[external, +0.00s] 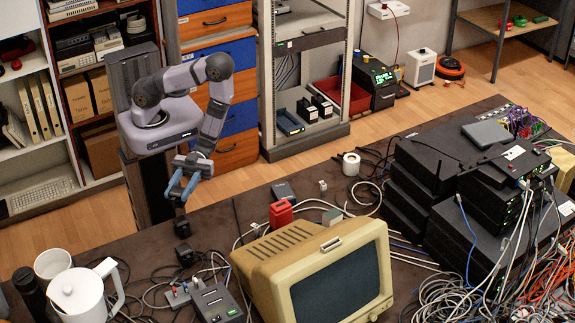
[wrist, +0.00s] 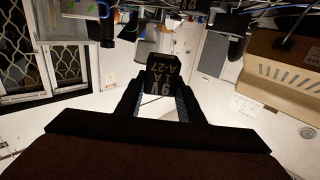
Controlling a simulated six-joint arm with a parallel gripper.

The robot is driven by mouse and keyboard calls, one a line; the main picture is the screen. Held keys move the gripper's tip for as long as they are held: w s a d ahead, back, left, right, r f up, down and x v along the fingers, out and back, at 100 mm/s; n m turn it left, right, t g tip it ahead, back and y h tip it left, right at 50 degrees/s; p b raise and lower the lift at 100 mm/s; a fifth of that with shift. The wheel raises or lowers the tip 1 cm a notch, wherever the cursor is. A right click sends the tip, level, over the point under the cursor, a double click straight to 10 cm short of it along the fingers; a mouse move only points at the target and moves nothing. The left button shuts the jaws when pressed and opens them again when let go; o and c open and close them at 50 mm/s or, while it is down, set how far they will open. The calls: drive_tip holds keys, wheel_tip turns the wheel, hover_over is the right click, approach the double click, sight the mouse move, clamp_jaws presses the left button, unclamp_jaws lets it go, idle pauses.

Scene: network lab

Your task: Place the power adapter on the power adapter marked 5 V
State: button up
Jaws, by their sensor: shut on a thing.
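My gripper (external: 181,187) hangs over the back left part of the brown table. In the wrist view my gripper (wrist: 160,90) is shut on a black power adapter (wrist: 162,74) with pale print that seems to read 9V. The held adapter is hard to make out under the fingers in the external view. One black adapter-like block (external: 182,228) stands on the table just below my gripper, and another block (external: 186,254) stands nearer the front. Their markings are too small to read, so I cannot tell which is the 5 V one.
A beige monitor (external: 318,270) stands in front, to the right of the blocks. A red container (external: 281,213) is behind it. A white pitcher (external: 82,294) and a white mug (external: 52,263) stand at the left. Loose cables and a grey device (external: 216,302) lie near the blocks.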

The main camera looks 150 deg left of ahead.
sight(183, 218)
drive_tip(key=shift+f, duration=1.3)
drive_tip(key=shift+f, duration=0.1)
drive_tip(key=shift+f, duration=2)
drive_tip(key=shift+f, duration=0.1)
drive_tip(key=shift+f, duration=0.15)
drive_tip(key=o, duration=1.2)
drive_tip(key=shift+c, duration=0.2)
